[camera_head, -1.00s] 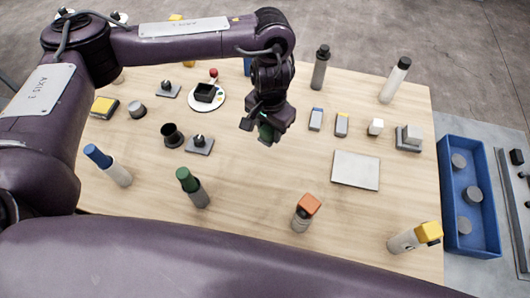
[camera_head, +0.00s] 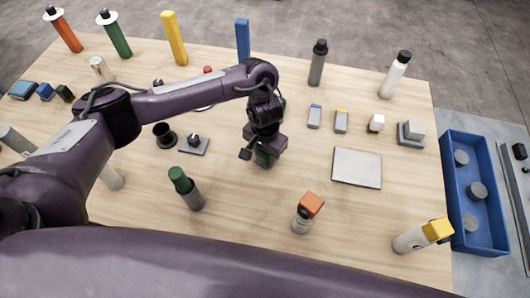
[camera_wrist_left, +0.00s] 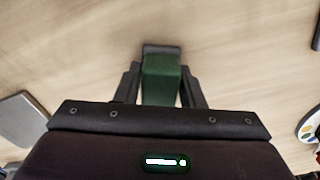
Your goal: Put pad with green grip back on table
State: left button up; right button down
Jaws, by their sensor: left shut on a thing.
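My left gripper (camera_head: 262,153) is low over the middle of the wooden table (camera_head: 275,215). It is shut on the green grip of the pad (camera_head: 263,158). In the left wrist view the green grip (camera_wrist_left: 160,82) sits between the two fingers (camera_wrist_left: 160,97), with a dark end showing beyond it. Bare wood lies around the pad. The pad's underside is hidden, so I cannot tell whether it touches the table. My right gripper is not in view.
A dark knobbed block (camera_head: 194,145) and a black cup (camera_head: 164,135) stand left of the gripper. A grey plate (camera_head: 357,168) lies to its right. A blue bin (camera_head: 447,185) is far right.

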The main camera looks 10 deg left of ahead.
pick_arm(q)
jog(key=shift+f, duration=0.1)
jog(key=o, duration=1)
jog(key=shift+c, duration=0.2)
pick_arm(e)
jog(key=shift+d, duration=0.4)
pick_arm(q)
notch_tip(320, 180, up, 11)
jog(key=p, duration=0.3)
jog(key=shift+r, duration=0.65)
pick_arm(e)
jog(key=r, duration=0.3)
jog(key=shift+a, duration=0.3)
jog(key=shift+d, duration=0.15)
pick_arm(q)
jog(key=shift+s+f, duration=0.1)
jog(key=shift+s, duration=0.05)
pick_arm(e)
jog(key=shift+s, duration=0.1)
